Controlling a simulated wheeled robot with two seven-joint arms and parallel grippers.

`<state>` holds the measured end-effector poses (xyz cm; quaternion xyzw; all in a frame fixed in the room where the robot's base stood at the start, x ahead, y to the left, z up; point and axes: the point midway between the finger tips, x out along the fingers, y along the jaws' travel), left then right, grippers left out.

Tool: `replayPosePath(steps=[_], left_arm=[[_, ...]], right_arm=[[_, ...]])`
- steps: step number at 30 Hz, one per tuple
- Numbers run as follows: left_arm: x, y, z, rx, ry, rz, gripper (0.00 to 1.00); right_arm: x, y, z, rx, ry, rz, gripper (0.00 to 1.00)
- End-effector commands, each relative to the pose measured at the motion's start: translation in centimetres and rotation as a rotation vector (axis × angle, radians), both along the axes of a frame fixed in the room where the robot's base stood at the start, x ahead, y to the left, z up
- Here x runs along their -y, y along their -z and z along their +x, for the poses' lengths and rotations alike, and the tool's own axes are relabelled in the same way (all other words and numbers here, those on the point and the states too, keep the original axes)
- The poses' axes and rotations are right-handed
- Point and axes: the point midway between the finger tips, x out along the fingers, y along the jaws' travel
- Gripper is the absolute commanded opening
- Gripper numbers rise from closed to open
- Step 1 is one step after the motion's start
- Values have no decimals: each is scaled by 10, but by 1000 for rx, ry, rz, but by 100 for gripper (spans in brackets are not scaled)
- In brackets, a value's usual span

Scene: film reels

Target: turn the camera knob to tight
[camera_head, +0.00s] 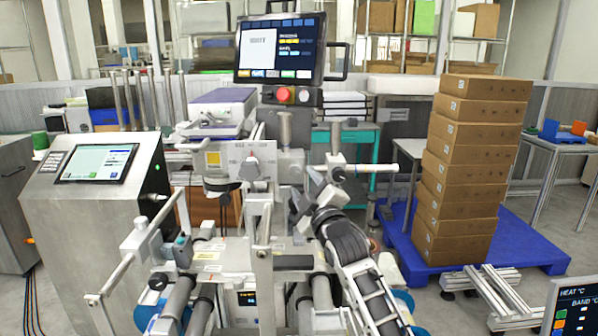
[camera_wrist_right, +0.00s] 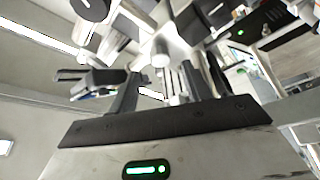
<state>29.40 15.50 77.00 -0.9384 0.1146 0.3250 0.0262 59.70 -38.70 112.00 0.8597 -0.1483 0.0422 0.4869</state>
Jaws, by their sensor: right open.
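A dark knob (camera_head: 250,170) sits on a pale plate with a small red mark in the middle of the machine in the head view. I cannot tell for sure that it is the camera knob, nor read its setting. In the right wrist view, a black round knob with a white line (camera_wrist_right: 90,8) shows at the top left, and another dark knob (camera_wrist_right: 214,14) at the top right. My right gripper (camera_head: 308,198) is right of the plate and below a white clamp. In the wrist view its fingers (camera_wrist_right: 160,85) are apart, with nothing clearly held between them. My left gripper does not show.
White posts and rollers (camera_head: 262,215) crowd the machine's front. A grey console with a screen (camera_head: 97,163) stands left, and a black monitor (camera_head: 280,48) rises above.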

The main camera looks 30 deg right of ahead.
Motion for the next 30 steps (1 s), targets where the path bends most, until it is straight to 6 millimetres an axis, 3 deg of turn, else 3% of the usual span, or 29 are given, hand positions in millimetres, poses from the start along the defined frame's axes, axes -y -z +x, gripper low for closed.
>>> replayPosePath(steps=[7, 19, 20, 24, 30], left_arm=[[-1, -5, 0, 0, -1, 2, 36], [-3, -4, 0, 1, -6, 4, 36], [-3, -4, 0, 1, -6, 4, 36], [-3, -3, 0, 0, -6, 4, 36], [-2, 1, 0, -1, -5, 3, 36]], right_arm=[[8, -9, 34, 0, 0, 1, 49], [9, -9, 42, -1, 0, -1, 49], [9, -9, 41, -1, 0, -1, 46], [9, -9, 41, -1, 0, -1, 7], [9, -6, 42, 18, 0, 34, 4]])
